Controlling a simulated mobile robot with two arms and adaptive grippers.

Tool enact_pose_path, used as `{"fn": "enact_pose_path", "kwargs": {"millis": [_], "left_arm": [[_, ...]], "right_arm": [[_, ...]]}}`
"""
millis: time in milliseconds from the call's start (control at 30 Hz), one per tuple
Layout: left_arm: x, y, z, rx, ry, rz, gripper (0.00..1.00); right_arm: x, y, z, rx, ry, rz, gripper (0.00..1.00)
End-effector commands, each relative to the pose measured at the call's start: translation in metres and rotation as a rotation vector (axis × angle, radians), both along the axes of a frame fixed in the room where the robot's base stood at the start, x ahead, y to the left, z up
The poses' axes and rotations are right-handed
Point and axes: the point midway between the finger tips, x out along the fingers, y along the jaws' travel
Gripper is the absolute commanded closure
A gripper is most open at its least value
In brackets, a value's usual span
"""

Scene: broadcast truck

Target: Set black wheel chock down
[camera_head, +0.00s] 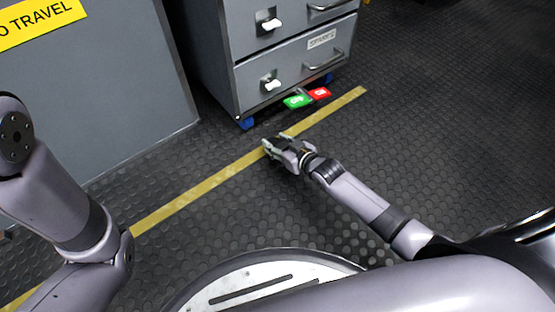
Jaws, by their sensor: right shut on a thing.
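My right gripper (274,147) reaches low over the floor at the yellow line, just in front of the grey drawer cabinet. It is shut on a dark thing between its fingers, which I take to be the black wheel chock. The chock is mostly hidden by the fingers and blends with the black floor, so its shape and whether it touches the floor cannot be told. My left arm shows at the left, but its gripper is out of view.
A yellow line (198,189) crosses the studded black floor (430,130), which is clear at right. A grey panel (90,95) stands at left.

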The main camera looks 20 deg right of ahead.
Motion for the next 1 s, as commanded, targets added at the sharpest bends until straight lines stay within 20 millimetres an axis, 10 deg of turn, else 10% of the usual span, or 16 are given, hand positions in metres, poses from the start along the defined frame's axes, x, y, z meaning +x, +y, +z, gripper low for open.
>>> {"fn": "enact_pose_path", "kwargs": {"millis": [500, 933, 967, 1000], "left_arm": [[0.000, 0.000, -0.043, 0.000, -0.002, 0.000, 0.65], [0.000, 0.000, -0.044, 0.001, 0.001, 0.001, 0.65], [0.000, 0.000, -0.043, 0.001, 0.001, 0.001, 0.65], [0.000, 0.000, -0.043, 0.001, 0.001, 0.001, 0.65]], "right_arm": [[0.001, 0.000, -0.052, 0.002, -0.002, 0.000, 0.94], [0.000, 0.000, -0.056, 0.000, -0.001, 0.000, 0.94], [0.000, 0.000, -0.055, 0.001, -0.001, 0.001, 0.57], [0.000, 0.000, -0.055, 0.001, -0.001, 0.001, 0.54]]}}
